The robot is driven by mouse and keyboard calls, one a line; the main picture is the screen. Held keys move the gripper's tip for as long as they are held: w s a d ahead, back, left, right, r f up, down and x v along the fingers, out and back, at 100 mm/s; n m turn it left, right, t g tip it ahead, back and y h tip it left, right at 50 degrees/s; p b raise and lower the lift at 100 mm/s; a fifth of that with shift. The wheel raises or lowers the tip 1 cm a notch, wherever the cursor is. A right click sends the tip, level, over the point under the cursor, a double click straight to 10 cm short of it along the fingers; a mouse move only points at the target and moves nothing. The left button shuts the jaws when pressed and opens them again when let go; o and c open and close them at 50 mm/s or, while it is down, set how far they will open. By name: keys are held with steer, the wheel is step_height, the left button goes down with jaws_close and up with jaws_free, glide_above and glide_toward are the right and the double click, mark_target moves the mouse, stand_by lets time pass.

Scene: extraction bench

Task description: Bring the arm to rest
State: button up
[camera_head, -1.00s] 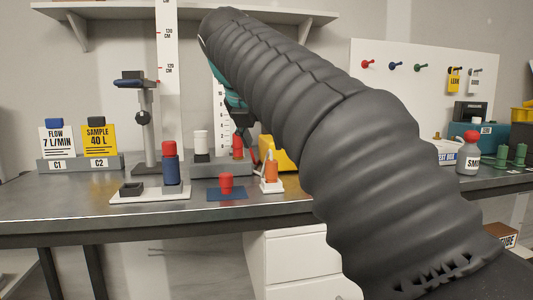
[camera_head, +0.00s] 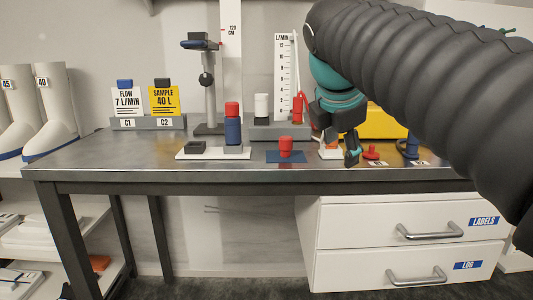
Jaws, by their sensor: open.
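My arm crosses the right side of the view in a dark ribbed sleeve, with a teal wrist section showing at its end. My gripper (camera_head: 352,150) points down over the right part of the bench, in front of the yellow case. Its jaws are open, and I see nothing held in them. The grey metal bench (camera_head: 110,152) lies below it. A small white base (camera_head: 329,151) is just left of the fingers and partly hidden by them. I cannot tell whether the fingers touch it.
A red cap piece (camera_head: 286,146) sits on a blue mat. A blue and red cylinder (camera_head: 232,125) stands on a white plate. Signs C1 (camera_head: 126,103) and C2 (camera_head: 164,101) and a stand (camera_head: 206,85) are behind. A yellow case (camera_head: 385,123) is behind my gripper. The bench's left front is clear.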

steer(key=s+f+m+y, duration=0.1)
steer(key=s+f+m, duration=0.5)
steer(key=f, duration=0.3)
steer(key=s+d+f+m+y, duration=0.1)
steer(key=s+f+m, duration=0.5)
steer(key=f+m, duration=0.2)
steer(key=s+f+m, duration=0.6)
steer(key=f+m, duration=0.1)
steer(key=f, duration=0.3)
steer(key=shift+s+d+f+m+g+y, duration=0.15)
steer(key=shift+d+f+m+g+y, duration=0.15)
steer(key=shift+f+m+g+y, duration=0.1)
steer(key=shift+r, duration=0.1)
